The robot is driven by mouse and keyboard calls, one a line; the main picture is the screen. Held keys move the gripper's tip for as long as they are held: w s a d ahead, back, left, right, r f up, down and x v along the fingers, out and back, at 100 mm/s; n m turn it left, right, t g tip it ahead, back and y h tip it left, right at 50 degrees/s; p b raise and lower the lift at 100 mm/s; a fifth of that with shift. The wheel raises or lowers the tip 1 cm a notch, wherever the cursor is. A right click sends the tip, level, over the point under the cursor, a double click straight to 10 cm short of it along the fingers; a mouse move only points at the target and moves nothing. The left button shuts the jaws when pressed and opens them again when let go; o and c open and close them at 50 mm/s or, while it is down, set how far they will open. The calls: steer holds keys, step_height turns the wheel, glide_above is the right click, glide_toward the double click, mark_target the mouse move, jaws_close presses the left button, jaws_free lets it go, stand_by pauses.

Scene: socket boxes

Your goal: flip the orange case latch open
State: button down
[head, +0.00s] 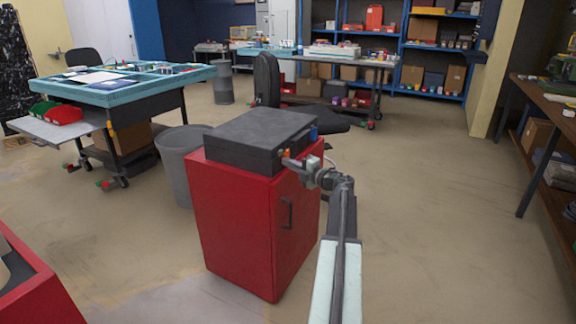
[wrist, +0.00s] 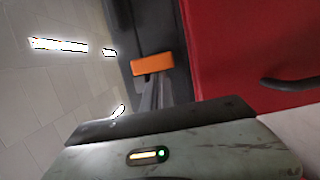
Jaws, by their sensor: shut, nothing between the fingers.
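A dark grey case (head: 255,140) lies shut on top of a red cabinet (head: 238,225). Its orange latch (head: 286,153) is on the side facing my arm, near the front corner. The orange latch (wrist: 152,64) also shows in the wrist view as a bright block on the dark case side (wrist: 158,30). My gripper (head: 294,162) is shut and empty, its tips close at the latch. In the wrist view my fingers (wrist: 151,88) end right at the latch's edge. I cannot tell whether they touch it.
A blue latch (head: 314,132) sits farther along the same case side. The cabinet has a dark door handle (head: 287,213), which also shows in the wrist view (wrist: 290,83). A grey bin (head: 178,165) stands left of the cabinet. The floor to the right is clear.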

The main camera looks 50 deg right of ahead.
steer(key=a, duration=0.1)
steer(key=s+a, duration=0.1)
steer(key=a, duration=0.1)
steer(key=s+a, duration=0.1)
steer(key=shift+a, duration=0.15)
steer(key=s, duration=0.9)
steer(key=shift+d, duration=0.2)
